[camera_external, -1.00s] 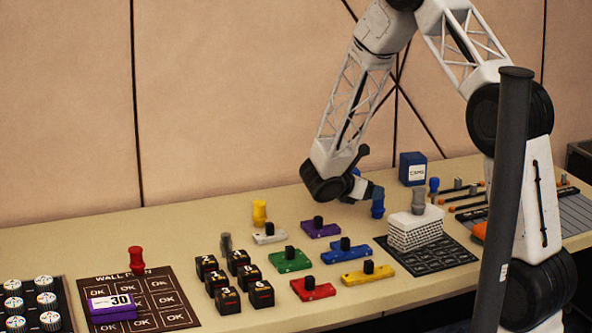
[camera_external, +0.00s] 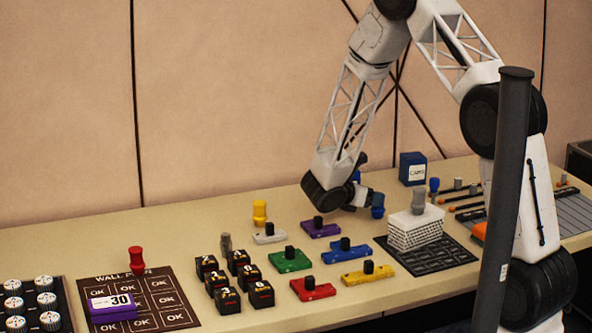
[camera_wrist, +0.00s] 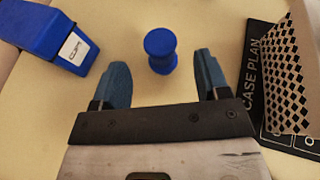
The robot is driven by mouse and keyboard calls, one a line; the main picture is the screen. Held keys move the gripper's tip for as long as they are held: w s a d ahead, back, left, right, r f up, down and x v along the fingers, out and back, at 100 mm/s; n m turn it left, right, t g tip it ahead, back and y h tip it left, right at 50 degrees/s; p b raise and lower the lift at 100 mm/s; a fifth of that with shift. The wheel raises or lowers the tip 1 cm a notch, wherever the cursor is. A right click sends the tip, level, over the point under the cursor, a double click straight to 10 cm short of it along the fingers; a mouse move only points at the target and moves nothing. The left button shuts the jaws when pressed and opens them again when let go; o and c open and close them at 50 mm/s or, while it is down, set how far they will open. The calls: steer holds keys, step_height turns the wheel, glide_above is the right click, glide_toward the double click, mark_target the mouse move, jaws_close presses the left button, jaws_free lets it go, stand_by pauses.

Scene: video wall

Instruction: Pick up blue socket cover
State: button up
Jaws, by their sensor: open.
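A blue spool-shaped piece (camera_wrist: 160,50) stands upright between and slightly beyond my fingertips in the wrist view, with a gap on each side. It shows beside my gripper in the external view (camera_external: 377,204). My gripper (camera_wrist: 161,66) is open and empty, its two blue-grey fingers spread. In the external view my gripper (camera_external: 362,194) is low over the table and partly hidden by my wrist. A blue bar with a black knob (camera_external: 345,251) lies nearer the front. No label shows which blue piece is the socket cover.
A blue box (camera_external: 413,169) stands behind, at upper left in the wrist view (camera_wrist: 45,38). A white patterned block (camera_external: 415,231) on a dark board (camera_external: 455,252) is close on the right. Coloured bars and black numbered cubes (camera_external: 228,300) fill the front left.

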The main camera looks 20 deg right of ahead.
steer(key=shift+w+d, duration=0.1)
steer(key=shift+d, duration=0.1)
steer(key=shift+x, duration=2.55)
steer(key=shift+a+f, duration=0.1)
steer(key=shift+f, duration=0.1)
steer(key=c, duration=1)
steer(key=shift+r, duration=0.15)
steer(key=shift+r, duration=4.85)
